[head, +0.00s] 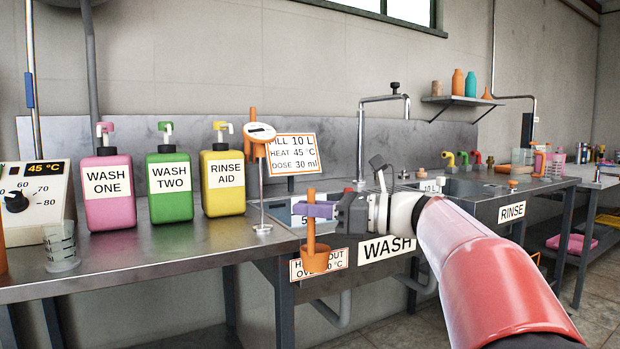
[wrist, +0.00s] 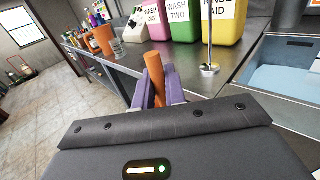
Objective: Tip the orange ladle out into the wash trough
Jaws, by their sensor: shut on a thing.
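My gripper (head: 320,209) has purple fingers shut on the handle of the orange ladle (head: 314,262). The ladle hangs upright, cup down, in front of the bench's front edge and the left part of the wash trough (head: 345,250). Whether the cup holds anything cannot be seen. In the wrist view the orange handle (wrist: 154,80) stands between the purple fingers (wrist: 157,95), and the cup is hidden. The trough (wrist: 287,55) shows at the right there, with pale blue liquid in it, to the right of my gripper.
Pink (head: 108,190), green (head: 170,187) and yellow (head: 222,182) bottles stand left of the trough. A thermometer on a stand (head: 262,180) is near its left edge. A tap (head: 361,140) rises behind it. A clear measuring cup (head: 62,248) stands far left.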

